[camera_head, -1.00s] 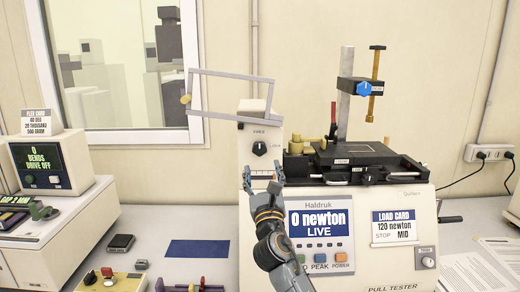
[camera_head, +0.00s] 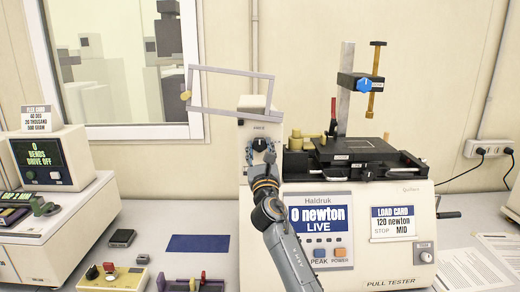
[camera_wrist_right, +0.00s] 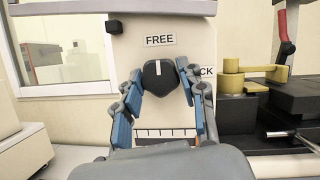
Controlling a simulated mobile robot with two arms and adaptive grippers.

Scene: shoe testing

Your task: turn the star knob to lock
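The black knob (camera_head: 259,144) sits on the front of a white column at the left of the pull tester. In the right wrist view the knob (camera_wrist_right: 158,76) has a white mark pointing up at the FREE label (camera_wrist_right: 160,41). A partly hidden label ending in "CK" (camera_wrist_right: 208,72) is to its right. My right gripper (camera_head: 261,150) is in front of the column, its fingers spread on either side of the knob. In the wrist view the gripper's blue-padded fingers (camera_wrist_right: 158,80) flank the knob closely; I cannot tell whether they touch it. My left gripper is not in view.
A grey frame (camera_head: 231,73) stands above the column. The black stage (camera_head: 350,150) and brass parts (camera_head: 296,141) are to the right. A blue mat (camera_head: 198,243) lies on the bench at left.

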